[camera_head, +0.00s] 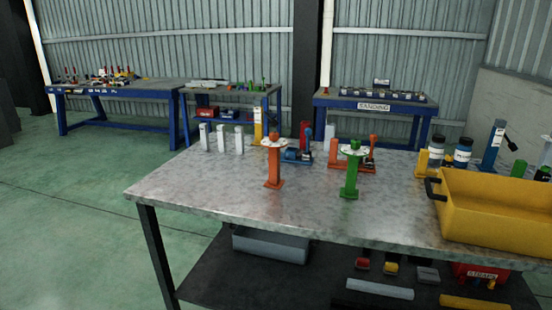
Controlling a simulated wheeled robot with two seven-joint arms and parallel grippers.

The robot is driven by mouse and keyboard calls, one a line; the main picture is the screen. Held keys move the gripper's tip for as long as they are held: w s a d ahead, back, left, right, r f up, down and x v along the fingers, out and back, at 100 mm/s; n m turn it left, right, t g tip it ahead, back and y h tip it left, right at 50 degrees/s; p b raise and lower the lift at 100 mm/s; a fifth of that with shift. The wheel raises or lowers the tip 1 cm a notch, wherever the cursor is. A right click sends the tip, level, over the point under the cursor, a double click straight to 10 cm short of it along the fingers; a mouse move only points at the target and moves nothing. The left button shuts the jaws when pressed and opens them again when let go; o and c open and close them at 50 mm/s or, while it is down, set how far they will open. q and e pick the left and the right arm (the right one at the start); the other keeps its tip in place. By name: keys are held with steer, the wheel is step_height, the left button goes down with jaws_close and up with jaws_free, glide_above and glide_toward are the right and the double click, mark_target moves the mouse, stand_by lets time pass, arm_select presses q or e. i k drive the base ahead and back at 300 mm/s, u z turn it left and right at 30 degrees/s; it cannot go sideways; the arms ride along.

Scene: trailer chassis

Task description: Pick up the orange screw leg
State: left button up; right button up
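The orange screw leg (273,168) stands upright on the grey metal table (215,185), left of the table's middle. It has a square base, a post and a white round collar with an orange top. A similar green screw leg (350,173) stands upright to its right, apart from it. Neither of my grippers shows in the head view, and nothing is holding the orange leg.
A yellow bin (490,228) with a dark handle stands at the table's right. Behind the legs are a blue tool (294,155), an orange part (366,164) and several white blocks (222,139). The table's front left is clear. A dark lower shelf (240,275) holds boxes.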

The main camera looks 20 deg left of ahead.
mark_target(274, 182)
steer(key=u, duration=2.25)
steer(key=k, duration=0.65)
steer(key=z, duration=1)
steer(key=i, duration=0.4)
steer(key=u, duration=0.1)
